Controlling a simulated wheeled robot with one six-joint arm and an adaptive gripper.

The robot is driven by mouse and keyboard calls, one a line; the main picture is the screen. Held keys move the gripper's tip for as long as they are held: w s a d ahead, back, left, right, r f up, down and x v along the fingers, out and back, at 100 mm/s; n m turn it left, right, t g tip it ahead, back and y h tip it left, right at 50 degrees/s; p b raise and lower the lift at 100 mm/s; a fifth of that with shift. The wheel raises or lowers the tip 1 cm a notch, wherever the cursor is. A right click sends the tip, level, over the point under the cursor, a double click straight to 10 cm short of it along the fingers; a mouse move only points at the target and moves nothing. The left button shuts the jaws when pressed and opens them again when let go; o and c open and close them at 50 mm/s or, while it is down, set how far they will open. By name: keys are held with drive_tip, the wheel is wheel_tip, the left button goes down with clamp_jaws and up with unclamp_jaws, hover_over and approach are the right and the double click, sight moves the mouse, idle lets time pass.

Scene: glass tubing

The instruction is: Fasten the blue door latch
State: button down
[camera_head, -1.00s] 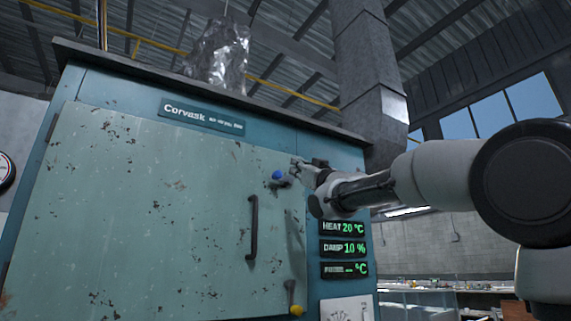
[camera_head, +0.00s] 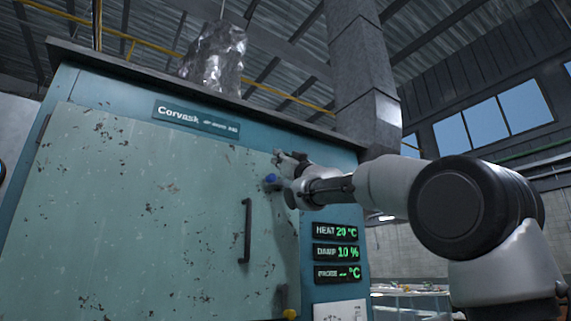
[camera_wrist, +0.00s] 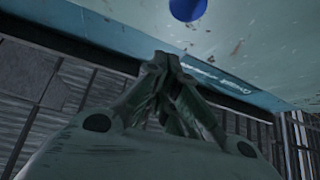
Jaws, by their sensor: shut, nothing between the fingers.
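The blue door latch shows as a round blue knob (camera_head: 270,178) near the upper right edge of the pale green oven door (camera_head: 150,210). The knob also shows at the top of the wrist view (camera_wrist: 188,8). My gripper (camera_head: 277,158) is shut and empty, just above the knob in the head view. In the wrist view its fingertips (camera_wrist: 160,58) are together, with a visible gap between them and the knob. I cannot tell whether the gripper touches the latch arm, which is mostly hidden behind my gripper and wrist.
A dark vertical handle (camera_head: 246,230) is on the door below the knob. A yellow knob (camera_head: 289,314) is at the door's lower right. Green readouts (camera_head: 336,252) are on the cabinet's right side. A crumpled silver bag (camera_head: 215,60) sits on top.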

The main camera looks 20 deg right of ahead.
drive_tip(key=shift+w+a+f, duration=0.15)
drive_tip(key=shift+w+f, duration=0.95)
drive_tip(key=shift+f, duration=0.05)
drive_tip(key=shift+f+n+g+y, duration=0.35)
drive_tip(key=shift+n+g+y, duration=0.15)
drive_tip(key=shift+n+y, duration=0.35)
drive_tip(key=d+f+n+g+y, duration=0.1)
drive_tip(key=f+n+g, duration=0.3)
drive_tip(key=n, duration=0.6)
drive_tip(key=w+d+f+n+g, duration=0.1)
drive_tip(key=d+f+n+g, duration=0.2)
drive_tip(key=n, duration=0.7)
wheel_tip(320, 180, down, 2)
drive_tip(key=g, duration=0.4)
drive_tip(key=shift+w+d+f+g+y, duration=0.2)
drive_tip(key=shift+d+g+y, duration=0.1)
drive_tip(key=shift+y, duration=0.05)
drive_tip(key=shift+d, duration=0.1)
